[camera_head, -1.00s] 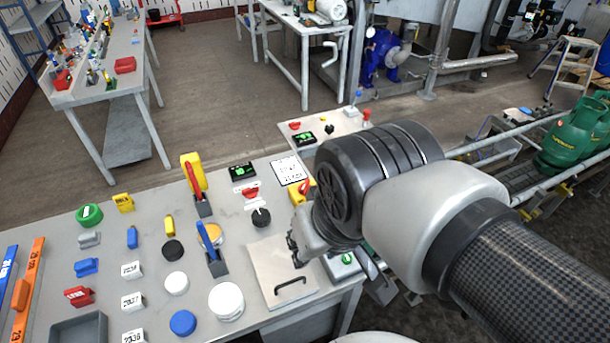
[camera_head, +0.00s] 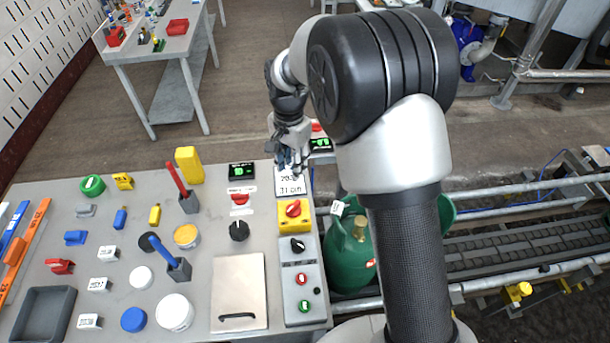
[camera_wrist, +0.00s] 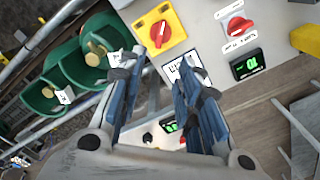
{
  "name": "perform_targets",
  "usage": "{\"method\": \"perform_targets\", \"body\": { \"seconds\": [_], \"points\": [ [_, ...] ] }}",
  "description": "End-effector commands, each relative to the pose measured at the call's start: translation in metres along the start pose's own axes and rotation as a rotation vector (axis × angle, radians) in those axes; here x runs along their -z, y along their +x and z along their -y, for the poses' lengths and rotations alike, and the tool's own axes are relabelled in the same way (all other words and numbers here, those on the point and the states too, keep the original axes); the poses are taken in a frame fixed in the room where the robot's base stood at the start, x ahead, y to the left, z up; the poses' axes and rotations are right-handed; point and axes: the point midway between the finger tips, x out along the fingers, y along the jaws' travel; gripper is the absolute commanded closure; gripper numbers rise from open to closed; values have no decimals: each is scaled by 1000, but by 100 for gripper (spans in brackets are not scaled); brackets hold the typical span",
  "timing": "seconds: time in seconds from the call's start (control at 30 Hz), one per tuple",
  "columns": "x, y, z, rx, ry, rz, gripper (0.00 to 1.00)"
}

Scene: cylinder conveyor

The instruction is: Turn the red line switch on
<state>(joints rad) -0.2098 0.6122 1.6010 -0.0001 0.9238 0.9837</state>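A red rotary switch (camera_head: 293,208) sits on a square yellow plate at the table's right side. It also shows in the wrist view (camera_wrist: 160,30), at the top. A red lever (camera_head: 177,178) leans on a grey base further left. A smaller red knob (camera_head: 240,198) sits below a green display, also seen in the wrist view (camera_wrist: 238,25). I cannot tell which of these is the line switch. My gripper (camera_head: 288,165) is above the table's far edge, over a printed white sign, beyond the yellow plate. In the wrist view its fingers (camera_wrist: 158,75) are apart and empty.
A black knob (camera_head: 239,230), a lidded panel (camera_head: 239,290) and a grey button box (camera_head: 300,285) surround the yellow plate. A blue lever (camera_head: 164,250) stands left. Green gas cylinders (camera_head: 350,255) and a conveyor (camera_head: 500,235) lie right of the table.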

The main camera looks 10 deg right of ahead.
Motion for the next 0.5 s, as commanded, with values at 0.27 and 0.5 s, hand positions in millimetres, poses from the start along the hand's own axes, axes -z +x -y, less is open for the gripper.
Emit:
{"method": "perform_targets", "body": {
  "seconds": [0.27,0.5],
  "points": [
    [0,32,2,-7,9,5,68],
    [-1,84,1,-8,9,5,68]
  ]
}}
